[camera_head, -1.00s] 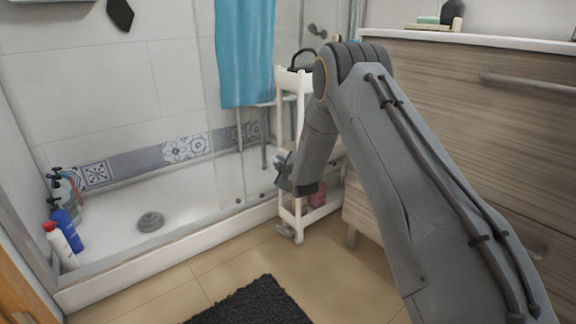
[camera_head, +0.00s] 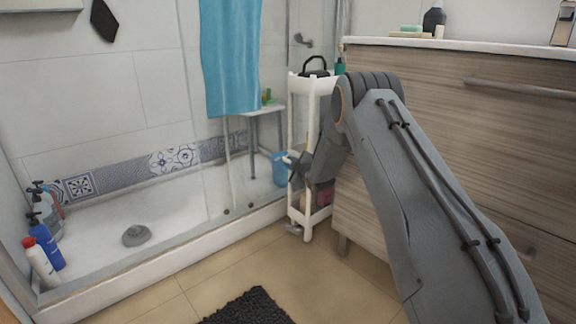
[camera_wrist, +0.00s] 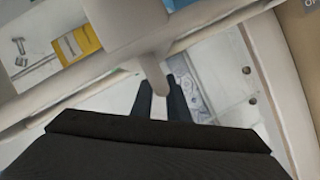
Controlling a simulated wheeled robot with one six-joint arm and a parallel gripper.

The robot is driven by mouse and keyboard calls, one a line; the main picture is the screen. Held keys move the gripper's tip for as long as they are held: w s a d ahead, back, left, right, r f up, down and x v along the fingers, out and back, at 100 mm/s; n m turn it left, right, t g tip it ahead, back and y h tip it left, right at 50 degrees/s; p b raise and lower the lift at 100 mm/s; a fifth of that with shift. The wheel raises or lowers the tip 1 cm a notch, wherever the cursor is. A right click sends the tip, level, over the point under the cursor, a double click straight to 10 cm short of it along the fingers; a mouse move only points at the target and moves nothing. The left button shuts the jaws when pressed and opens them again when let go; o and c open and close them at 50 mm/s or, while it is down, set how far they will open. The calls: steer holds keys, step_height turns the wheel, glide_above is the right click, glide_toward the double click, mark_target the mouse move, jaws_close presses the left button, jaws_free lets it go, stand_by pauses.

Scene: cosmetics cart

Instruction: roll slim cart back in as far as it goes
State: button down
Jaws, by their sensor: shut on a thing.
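The slim white cart (camera_head: 303,100) stands upright on wheels between the shower and the wood-grain cabinet. A dark-handled item sits on its top, and a pink item (camera_head: 325,196) is low inside. My gripper (camera_head: 298,165) is at the cart's near end, about mid-height. In the wrist view my gripper (camera_wrist: 160,97) has its dark fingers closed around a pale rounded bar of the cart (camera_wrist: 153,72). A yellow-and-white item (camera_wrist: 75,45) lies beside it on a shelf. My forearm hides much of the cart's right side.
The shower's raised edge (camera_head: 190,245) runs along the left. A dark mat (camera_head: 250,308) lies in front on otherwise clear floor.

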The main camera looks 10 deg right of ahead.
steer(key=shift+w+d+r, duration=0.1)
steer(key=shift+d, duration=0.2)
steer(key=c, duration=2)
jaws_free()
steer(key=shift+d, duration=0.1)
steer(key=p+v, duration=0.3)
steer(key=v, duration=0.4)
steer(key=shift+s+p, duration=0.3)
steer(key=shift+s, duration=0.1)
